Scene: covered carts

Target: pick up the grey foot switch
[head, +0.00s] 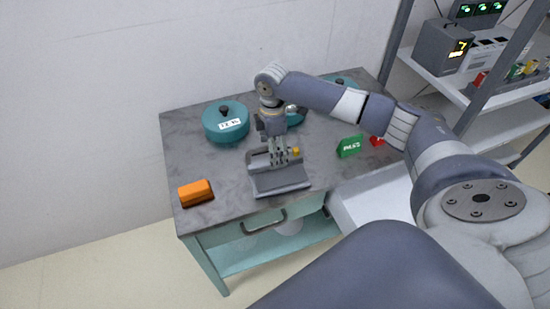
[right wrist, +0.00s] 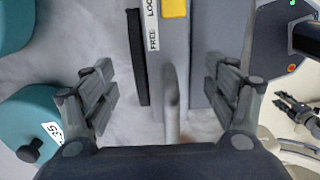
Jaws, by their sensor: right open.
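The grey foot switch (head: 282,181) lies near the front edge of the grey tabletop, with a flat pedal toward the front and a small yellow part at its right. In the right wrist view the foot switch (right wrist: 178,42) shows a "LOCK"/"FREE" label, a yellow part and a pale bar. My right gripper (head: 277,157) points down over its rear part. In the right wrist view this gripper (right wrist: 163,88) is open, its fingers apart on both sides of the bar. Dark jointed fingers at the right edge there look like my left gripper (right wrist: 298,114); its opening is unclear.
Teal lidded pots (head: 226,122) stand behind, one partly hidden by my arm. An orange block (head: 196,193) lies at the left, a green "PASS" block (head: 350,146) and a red piece (head: 377,141) at the right. A shelf rack (head: 487,85) stands at the far right.

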